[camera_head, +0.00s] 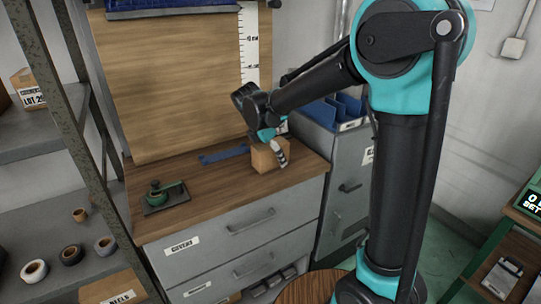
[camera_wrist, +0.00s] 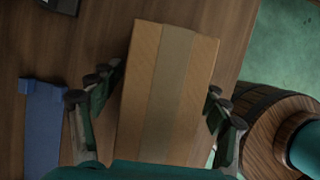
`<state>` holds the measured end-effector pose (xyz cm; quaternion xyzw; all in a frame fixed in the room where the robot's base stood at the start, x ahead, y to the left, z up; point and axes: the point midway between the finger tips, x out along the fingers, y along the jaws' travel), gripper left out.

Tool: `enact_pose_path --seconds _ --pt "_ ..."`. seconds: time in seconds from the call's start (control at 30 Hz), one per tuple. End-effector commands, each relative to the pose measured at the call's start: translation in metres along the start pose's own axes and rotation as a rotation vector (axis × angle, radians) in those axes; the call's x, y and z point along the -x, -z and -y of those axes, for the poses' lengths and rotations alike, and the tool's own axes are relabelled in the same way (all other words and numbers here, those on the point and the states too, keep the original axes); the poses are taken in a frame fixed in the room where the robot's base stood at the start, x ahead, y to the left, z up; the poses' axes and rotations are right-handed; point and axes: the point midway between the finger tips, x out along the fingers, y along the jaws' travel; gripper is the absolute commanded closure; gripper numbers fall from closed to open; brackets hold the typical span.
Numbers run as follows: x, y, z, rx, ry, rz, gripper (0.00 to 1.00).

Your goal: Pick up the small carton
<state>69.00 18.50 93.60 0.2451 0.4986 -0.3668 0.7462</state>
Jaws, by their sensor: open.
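The small carton (camera_head: 264,158) is a brown box standing on the wooden top of the grey drawer cabinet, near its right end. In the wrist view the carton (camera_wrist: 166,85) fills the middle, with a paler tape strip along it. My gripper (camera_wrist: 164,98) is open, with one finger on each side of the carton. A thin gap shows on the left; on the right the finger is close to the carton and I cannot tell if it touches. In the head view my gripper (camera_head: 272,140) is at the carton and partly hides it.
A blue bracket-like part (camera_head: 224,155) lies left of the carton; it also shows in the wrist view (camera_wrist: 42,125). A green tool on a dark plate (camera_head: 166,196) sits at the front left. A wooden panel (camera_head: 170,85) stands behind. A shelf rack (camera_head: 40,225) stands left.

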Motion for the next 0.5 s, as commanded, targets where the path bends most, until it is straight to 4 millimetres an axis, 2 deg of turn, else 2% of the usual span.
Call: enact_pose_path --seconds 0.33,0.5 --pt "-0.0011 0.0005 0.0 0.0 0.0 0.0 0.24" --pt "-0.0011 0.0005 -0.0001 0.0 0.0 0.0 0.45"
